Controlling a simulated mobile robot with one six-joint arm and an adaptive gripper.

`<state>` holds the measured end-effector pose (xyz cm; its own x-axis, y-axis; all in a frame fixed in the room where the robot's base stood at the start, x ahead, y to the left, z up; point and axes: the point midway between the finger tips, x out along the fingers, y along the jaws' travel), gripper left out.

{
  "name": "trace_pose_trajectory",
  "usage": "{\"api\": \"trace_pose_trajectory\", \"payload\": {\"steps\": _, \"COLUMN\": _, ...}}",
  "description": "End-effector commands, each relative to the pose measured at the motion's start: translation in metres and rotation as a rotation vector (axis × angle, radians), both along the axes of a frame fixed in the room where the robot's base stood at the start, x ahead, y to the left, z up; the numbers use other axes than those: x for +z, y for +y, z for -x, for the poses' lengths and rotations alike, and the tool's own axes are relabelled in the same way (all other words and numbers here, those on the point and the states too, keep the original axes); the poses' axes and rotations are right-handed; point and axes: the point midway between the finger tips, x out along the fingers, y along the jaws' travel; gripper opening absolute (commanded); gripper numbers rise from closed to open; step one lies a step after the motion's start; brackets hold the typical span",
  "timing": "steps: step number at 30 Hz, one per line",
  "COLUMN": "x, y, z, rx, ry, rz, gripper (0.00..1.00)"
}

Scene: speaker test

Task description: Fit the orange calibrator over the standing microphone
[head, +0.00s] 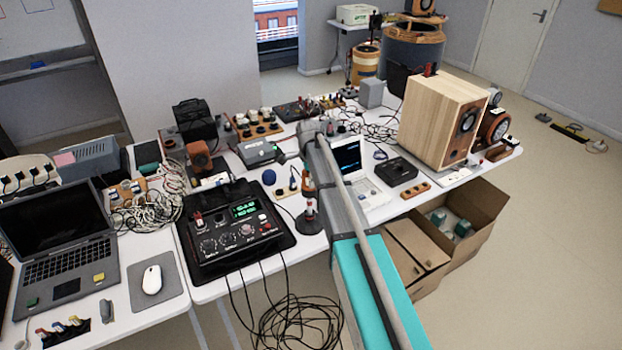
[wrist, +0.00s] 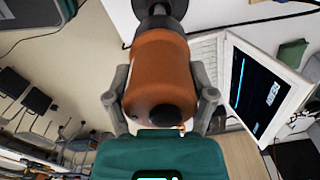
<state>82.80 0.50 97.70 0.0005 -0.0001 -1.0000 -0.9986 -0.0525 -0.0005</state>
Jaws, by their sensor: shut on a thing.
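My gripper (wrist: 160,88) is shut on the orange calibrator (wrist: 160,72), a rounded cylinder with a dark round spot on its near end. One grey finger presses each side of it. Beyond the calibrator, in line with it, a grey and black part (wrist: 158,20) shows at the top of the wrist view. I cannot tell whether it belongs to the calibrator or to the microphone under it. In the head view, a small upright stand with a black base (head: 309,224) is near the table's front edge, below my arm's far end. The microphone's tip is not clearly visible.
A small white laptop (head: 347,157) stands close to the right of the gripper area and also shows in the wrist view (wrist: 262,88). A black control box (head: 235,235) lies to the left. Cables (head: 300,322) hang off the front edge. A wooden speaker (head: 435,115) stands right.

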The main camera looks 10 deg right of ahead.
Motion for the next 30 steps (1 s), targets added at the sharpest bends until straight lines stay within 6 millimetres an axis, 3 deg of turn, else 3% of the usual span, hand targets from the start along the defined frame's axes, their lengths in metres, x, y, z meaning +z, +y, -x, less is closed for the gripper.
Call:
{"api": "trace_pose_trajectory", "payload": {"steps": 4, "x": 0.0003, "y": 0.0002, "z": 0.0000, "rx": 0.000, "ry": 0.000, "rz": 0.000, "gripper": 0.10}}
{"api": "trace_pose_trajectory", "payload": {"steps": 5, "x": 0.0003, "y": 0.0002, "z": 0.0000, "rx": 0.000, "ry": 0.000, "rz": 0.000, "gripper": 0.77}}
{"api": "trace_pose_trajectory", "payload": {"steps": 9, "x": 0.0003, "y": 0.0002, "z": 0.0000, "rx": 0.000, "ry": 0.000, "rz": 0.000, "gripper": 1.00}}
{"api": "trace_pose_trajectory", "payload": {"steps": 30, "x": 0.0062, "y": 0.0003, "z": 0.0000, "rx": 0.000, "ry": 0.000, "rz": 0.000, "gripper": 1.00}}
